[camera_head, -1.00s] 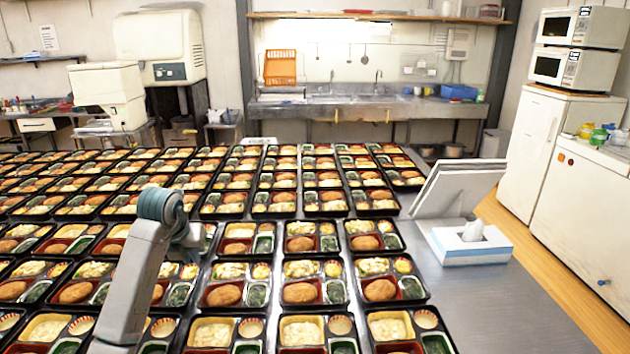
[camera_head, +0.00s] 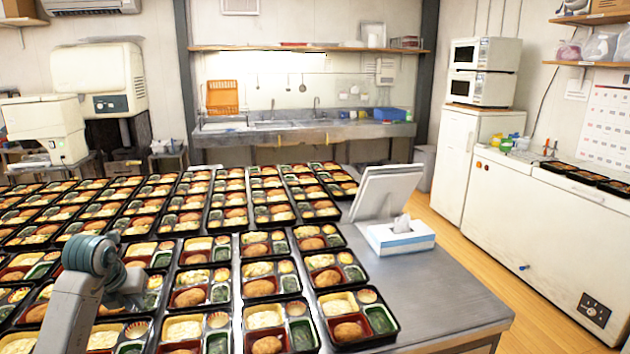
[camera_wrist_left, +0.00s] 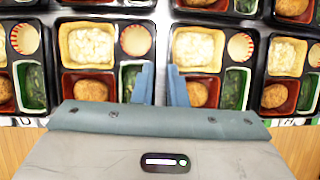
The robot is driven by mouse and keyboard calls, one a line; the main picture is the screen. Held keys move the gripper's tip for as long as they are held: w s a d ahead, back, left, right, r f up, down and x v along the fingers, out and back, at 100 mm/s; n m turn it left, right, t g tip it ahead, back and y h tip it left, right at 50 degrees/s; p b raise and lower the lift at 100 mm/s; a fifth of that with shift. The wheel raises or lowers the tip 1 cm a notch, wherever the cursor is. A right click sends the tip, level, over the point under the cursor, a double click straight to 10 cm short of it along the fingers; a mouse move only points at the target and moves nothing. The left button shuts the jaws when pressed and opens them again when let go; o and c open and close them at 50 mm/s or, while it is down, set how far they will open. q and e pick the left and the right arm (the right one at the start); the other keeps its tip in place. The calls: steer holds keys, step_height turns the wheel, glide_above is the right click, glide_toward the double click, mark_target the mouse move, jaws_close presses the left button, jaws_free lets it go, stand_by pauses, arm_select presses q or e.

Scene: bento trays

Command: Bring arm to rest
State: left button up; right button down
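My left arm (camera_head: 85,285) comes in at the lower left of the head view, above the rows of bento trays. Its grey-blue wrist part is bent over, and the fingertips are not clear there. In the left wrist view my left gripper (camera_wrist_left: 161,85) points at the trays, with its two blue fingers slightly apart and nothing held between them. Below the fingers lie black bento trays (camera_wrist_left: 157,55) with compartments of food. I cannot tell how high the fingers are above them. My right arm and gripper do not show.
Bento trays in rows (camera_head: 290,230) cover most of the table. The grey table top (camera_head: 440,290) is bare at the right, beside a tissue box (camera_head: 400,236) and a tilted white panel (camera_head: 385,190). A white chest freezer (camera_head: 550,215) stands across the wooden floor.

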arm_select(q)
steer(key=w+d+m+t+h, duration=0.1)
steer(key=d+m+t+h, duration=0.4)
steer(key=d, duration=1.1)
steer(key=s+d+r+n+t+h, duration=0.4)
steer(key=r+n+h, duration=0.1)
steer(key=h, duration=0.3)
steer(key=s+a+n+t+y, duration=0.45)
steer(key=n+y, duration=0.25)
steer(key=n, duration=0.4)
steer(key=s+a+n+t+y, duration=0.3)
steer(key=a+n+t+y, duration=0.3)
steer(key=n, duration=0.4)
steer(key=s+a+f+n+g+y, duration=0.4)
steer(key=s+f+n+g+y, duration=0.2)
steer(key=f+n+g, duration=0.4)
steer(key=s+d+f+n+g+h, duration=0.1)
steer(key=s+d+f+g+h, duration=0.3)
steer(key=s+f, duration=0.55)
steer(key=s+d+f+n+g+h, duration=0.15)
steer(key=s+d+f+g, duration=0.25)
steer(key=s+f+g, duration=0.55)
step_height(320, 180, down, 26)
steer(key=s+a+t, duration=0.1)
steer(key=s+a, duration=0.1)
steer(key=a, duration=0.1)
steer(key=s+a+f, duration=0.1)
steer(key=s+f, duration=1.7)
steer(key=f, duration=0.3)
steer(key=shift+g, duration=0.4)
